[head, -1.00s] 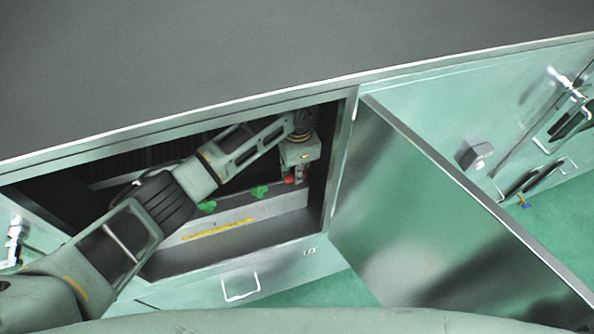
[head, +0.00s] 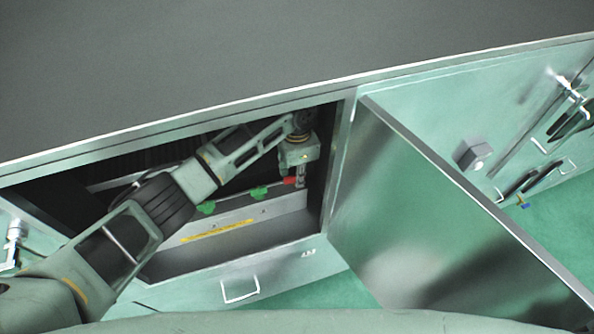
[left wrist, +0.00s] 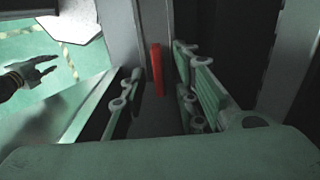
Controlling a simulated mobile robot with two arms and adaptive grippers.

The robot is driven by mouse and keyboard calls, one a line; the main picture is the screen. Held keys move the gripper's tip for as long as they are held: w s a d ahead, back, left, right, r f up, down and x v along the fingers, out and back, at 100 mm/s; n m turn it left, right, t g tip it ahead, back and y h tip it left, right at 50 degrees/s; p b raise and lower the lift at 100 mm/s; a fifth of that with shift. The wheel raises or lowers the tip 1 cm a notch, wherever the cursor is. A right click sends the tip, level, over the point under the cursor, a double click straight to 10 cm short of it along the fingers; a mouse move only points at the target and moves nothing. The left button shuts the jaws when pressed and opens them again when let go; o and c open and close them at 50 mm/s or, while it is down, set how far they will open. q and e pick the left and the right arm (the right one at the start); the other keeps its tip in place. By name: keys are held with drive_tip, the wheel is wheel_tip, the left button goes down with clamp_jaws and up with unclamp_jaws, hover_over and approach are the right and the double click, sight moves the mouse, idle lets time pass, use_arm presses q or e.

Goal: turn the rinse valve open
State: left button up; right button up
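The rinse valve's red handle (head: 290,181) is inside the open cabinet, at the right of a row with two green handles (head: 258,192). My left arm reaches into the cabinet, and my left gripper (head: 301,176) is beside the red handle. In the left wrist view the red handle (left wrist: 157,70) stands upright as a narrow bar between the two spread fingers of my left gripper (left wrist: 155,100). Gaps show on both sides of it.
The cabinet door (head: 430,200) stands open on the right. The cabinet's right wall is close to my left gripper. A yellow label strip (head: 217,231) lies below the green handles. A grey worktop (head: 250,70) covers the cabinet from above.

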use_arm(q)
wheel_tip(320, 180, up, 8)
drive_tip(key=shift+f, duration=0.2)
idle(0.6)
